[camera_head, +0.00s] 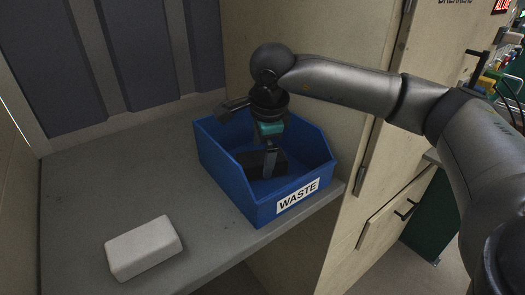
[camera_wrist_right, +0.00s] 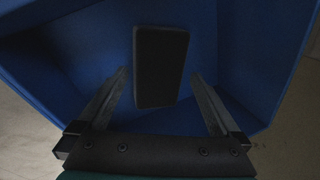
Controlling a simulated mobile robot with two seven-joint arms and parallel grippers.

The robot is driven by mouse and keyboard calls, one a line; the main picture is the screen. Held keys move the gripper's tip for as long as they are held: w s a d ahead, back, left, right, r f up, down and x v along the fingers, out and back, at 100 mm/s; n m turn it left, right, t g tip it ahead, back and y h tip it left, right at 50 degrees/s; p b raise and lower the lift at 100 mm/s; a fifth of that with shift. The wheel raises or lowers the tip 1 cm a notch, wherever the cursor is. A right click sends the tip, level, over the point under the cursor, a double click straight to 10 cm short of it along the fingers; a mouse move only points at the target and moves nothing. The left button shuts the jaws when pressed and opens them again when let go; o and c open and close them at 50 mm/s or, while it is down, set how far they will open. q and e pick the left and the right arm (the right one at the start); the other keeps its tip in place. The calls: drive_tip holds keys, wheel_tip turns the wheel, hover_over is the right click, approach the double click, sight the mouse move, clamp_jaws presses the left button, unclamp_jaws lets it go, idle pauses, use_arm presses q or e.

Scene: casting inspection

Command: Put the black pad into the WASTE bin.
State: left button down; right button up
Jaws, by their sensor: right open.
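The blue WASTE bin (camera_head: 243,183) stands on the grey shelf with its white label facing the front. The black pad (camera_wrist_right: 161,66) lies inside the bin, seen between and beyond the fingers in the right wrist view. In the head view a dark part of the pad (camera_head: 257,164) shows beside the finger. My right gripper (camera_wrist_right: 160,85) is open, pointing down into the bin, with blue bin surface visible between each finger and the pad. In the head view the right gripper (camera_head: 269,160) partly hides the pad. My left gripper is not in view.
A white block (camera_head: 144,246) lies on the grey shelf (camera_head: 95,190) at the front left. A wooden panel (camera_head: 345,130) stands close to the bin's right side.

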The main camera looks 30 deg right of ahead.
drive_tip(key=d+v, duration=0.1)
drive_tip(key=v, duration=1.1)
drive_tip(key=shift+a+r, duration=0.4)
drive_tip(key=shift+a, duration=0.05)
